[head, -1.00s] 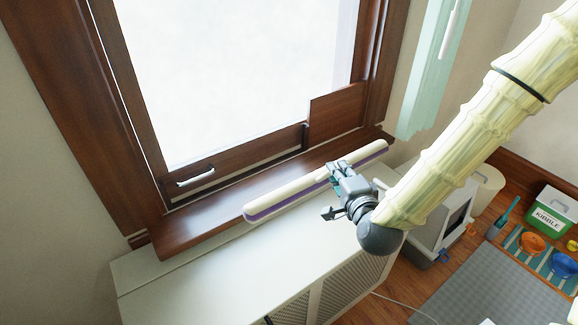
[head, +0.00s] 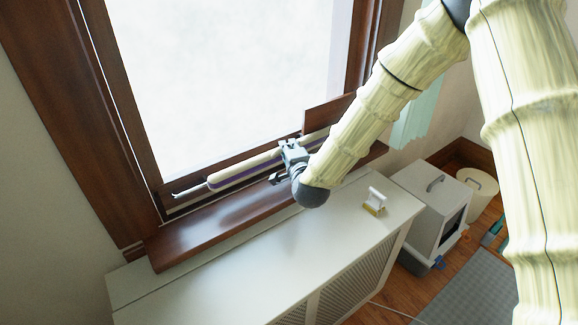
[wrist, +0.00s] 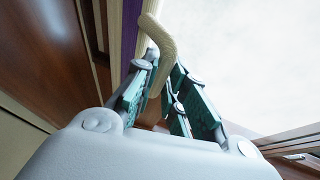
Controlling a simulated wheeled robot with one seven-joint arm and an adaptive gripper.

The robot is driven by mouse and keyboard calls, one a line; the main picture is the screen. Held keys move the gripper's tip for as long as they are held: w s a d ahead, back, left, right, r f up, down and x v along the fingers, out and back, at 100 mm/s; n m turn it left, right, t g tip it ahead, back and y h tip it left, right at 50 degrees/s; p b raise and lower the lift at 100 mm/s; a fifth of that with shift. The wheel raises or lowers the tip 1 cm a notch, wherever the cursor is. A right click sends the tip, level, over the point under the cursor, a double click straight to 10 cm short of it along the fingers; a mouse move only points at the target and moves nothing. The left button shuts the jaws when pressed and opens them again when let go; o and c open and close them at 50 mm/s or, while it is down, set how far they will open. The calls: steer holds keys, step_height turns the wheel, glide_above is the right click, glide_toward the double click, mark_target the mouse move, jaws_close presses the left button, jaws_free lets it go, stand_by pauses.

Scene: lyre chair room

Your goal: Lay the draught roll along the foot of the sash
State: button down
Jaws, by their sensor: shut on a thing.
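The draught roll (head: 240,171) is long and cream with a purple stripe. My gripper (head: 291,148) is shut on it around its middle. In the head view the roll runs along the sash's bottom rail, in front of the glass, with its left end by the sash handle (head: 188,192). It covers much of the sash (head: 150,160) foot. I cannot tell whether it touches the sash or the sill (head: 215,228).
A white radiator cover (head: 270,265) stands below the sill, with a small white object (head: 375,201) on top. A grey litter box (head: 430,210) and a cream bin (head: 478,188) stand on the floor at right. A brown board (head: 325,115) rises at the sash's right.

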step_height(320, 180, down, 5)
steer(key=shift+s+d+f, duration=0.1)
steer(key=shift+s+f, duration=0.05)
steer(key=shift+w+f, duration=0.25)
steer(key=shift+f, duration=0.3)
steer(key=c, duration=1.5)
jaws_free()
steer(key=shift+o, duration=0.2)
steer(key=shift+s, duration=0.1)
steer(key=shift+s, duration=0.1)
steer(key=v, duration=1.1)
steer(key=shift+s, duration=0.35)
steer(key=shift+d+r, duration=0.1)
steer(key=shift+r, duration=0.05)
